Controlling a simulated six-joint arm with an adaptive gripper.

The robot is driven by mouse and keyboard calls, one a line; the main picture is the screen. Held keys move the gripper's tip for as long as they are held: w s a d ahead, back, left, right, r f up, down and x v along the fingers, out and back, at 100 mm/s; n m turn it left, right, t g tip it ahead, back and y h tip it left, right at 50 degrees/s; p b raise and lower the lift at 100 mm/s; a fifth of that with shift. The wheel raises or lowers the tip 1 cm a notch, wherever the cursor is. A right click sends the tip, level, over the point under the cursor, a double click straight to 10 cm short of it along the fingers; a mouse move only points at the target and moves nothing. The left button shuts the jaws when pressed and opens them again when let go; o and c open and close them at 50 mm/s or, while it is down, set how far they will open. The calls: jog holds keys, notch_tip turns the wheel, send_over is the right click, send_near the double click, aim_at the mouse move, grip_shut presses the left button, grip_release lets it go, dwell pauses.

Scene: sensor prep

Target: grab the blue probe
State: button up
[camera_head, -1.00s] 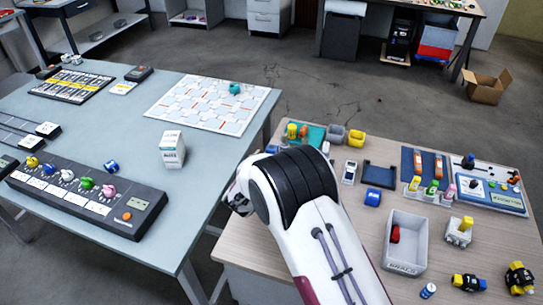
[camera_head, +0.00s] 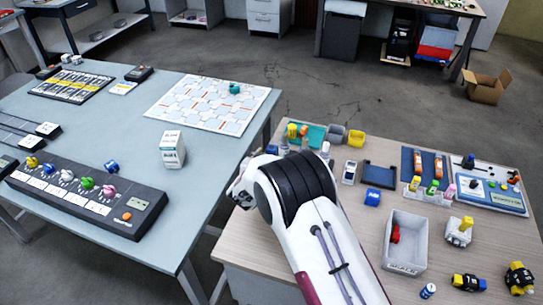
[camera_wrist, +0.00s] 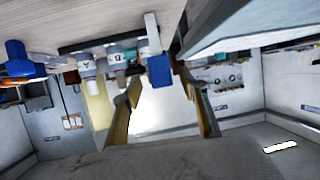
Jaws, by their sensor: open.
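The blue probe (camera_wrist: 158,72) shows in the wrist view as a blue block-shaped end on a pale upper part. It stands beside white bottles marked A (camera_wrist: 87,70) and B (camera_wrist: 115,60). My gripper (camera_wrist: 162,92) is open, and its two fingers show on either side of the blue end in the picture. I cannot tell how deep the probe is between them. In the head view my arm hides the fingers, and I cannot make out this probe there.
Another blue object (camera_head: 372,197) lies on the wooden table (camera_head: 340,240); a grey bin (camera_head: 405,225) holds a red item. A small rack with yellow, green and pink pieces (camera_head: 432,190) stands behind it. The grey bench (camera_head: 190,200) at left carries a knob console (camera_head: 85,190) and a white box (camera_head: 172,150).

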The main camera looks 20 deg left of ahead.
jog(key=shift+x, duration=1.9)
jog(key=shift+a, duration=0.1)
jog(key=shift+c, duration=0.4)
jog(key=c, duration=1.1)
